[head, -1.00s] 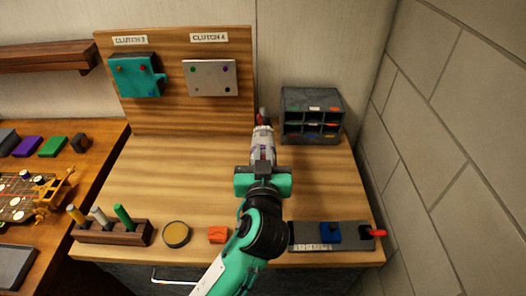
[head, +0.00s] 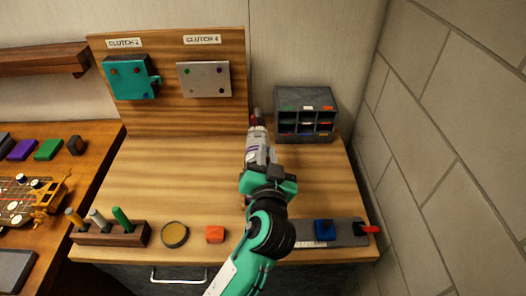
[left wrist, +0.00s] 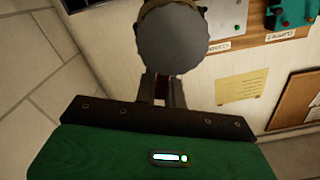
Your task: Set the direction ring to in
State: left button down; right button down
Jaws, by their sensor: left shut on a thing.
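A light grey and white hand driver (head: 257,148) with a dark, reddish tip stands out over the table, its tip pointing away toward the back board. My left gripper (head: 258,168) is shut on it at its near part. In the left wrist view the driver's round grey end (left wrist: 175,40) with a tan edge fills the space just beyond my left gripper (left wrist: 162,92). A direction ring and its setting cannot be made out. My right gripper is not in view.
A dark compartment organizer (head: 306,115) stands at the back right. A board (head: 170,105) holds teal and grey clutch plates. A pen block (head: 110,233), round tin (head: 174,234), orange block (head: 215,234) and grey fixture (head: 345,232) line the front edge. The table's left middle is clear.

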pick_arm(q)
jog(key=shift+d+f+m, duration=0.1)
jog(key=shift+d+m, duration=0.15)
jog(key=shift+m, duration=0.35)
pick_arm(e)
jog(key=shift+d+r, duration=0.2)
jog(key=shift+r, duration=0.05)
pick_arm(q)
jog(key=c, duration=1.5)
grip_release()
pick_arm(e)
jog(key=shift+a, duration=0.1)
pick_arm(q)
jog(key=shift+f, duration=0.1)
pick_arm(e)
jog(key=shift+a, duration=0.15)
